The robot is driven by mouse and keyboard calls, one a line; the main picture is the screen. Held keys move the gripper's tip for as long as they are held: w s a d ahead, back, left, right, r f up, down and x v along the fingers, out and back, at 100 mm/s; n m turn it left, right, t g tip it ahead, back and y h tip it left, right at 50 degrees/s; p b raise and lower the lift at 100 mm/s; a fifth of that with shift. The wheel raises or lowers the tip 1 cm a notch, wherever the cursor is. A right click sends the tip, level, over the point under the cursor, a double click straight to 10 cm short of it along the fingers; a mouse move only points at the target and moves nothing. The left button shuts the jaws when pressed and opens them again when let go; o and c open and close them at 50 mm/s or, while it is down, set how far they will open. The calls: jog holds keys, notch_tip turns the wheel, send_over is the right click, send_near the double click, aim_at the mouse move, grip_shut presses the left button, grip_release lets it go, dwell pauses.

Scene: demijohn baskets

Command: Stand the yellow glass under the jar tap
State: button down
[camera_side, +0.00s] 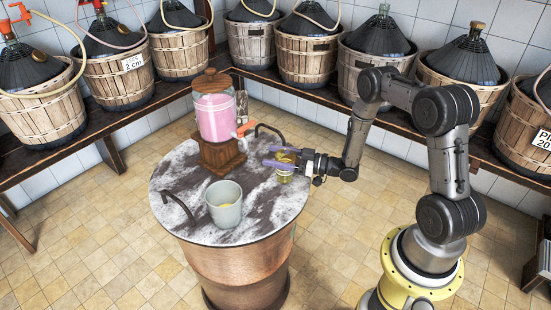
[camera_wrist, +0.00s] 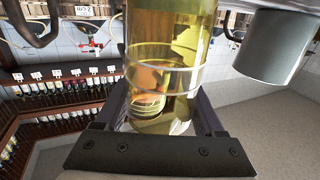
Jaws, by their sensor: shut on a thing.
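The yellow glass (camera_side: 286,176) is upright at the right side of the round marble table. My gripper (camera_side: 271,156) reaches in from the right and is shut around it. In the wrist view the yellow glass (camera_wrist: 165,65) fills the space between my two dark fingers (camera_wrist: 160,108). I cannot tell whether its base touches the table. The jar (camera_side: 214,117) holds pink liquid and stands on a wooden base behind and left of my gripper. Its orange tap (camera_side: 245,129) points right, toward the glass, which is apart from it and nearer the camera.
Dark curved handles (camera_side: 173,204) rise at the edges of the marble table (camera_side: 180,172). Basketed demijohns (camera_side: 308,50) line the wall benches.

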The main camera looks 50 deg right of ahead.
jog(key=shift+f, duration=0.4)
jog(key=shift+f, duration=0.2)
grip_release()
jog(key=shift+r, duration=0.1)
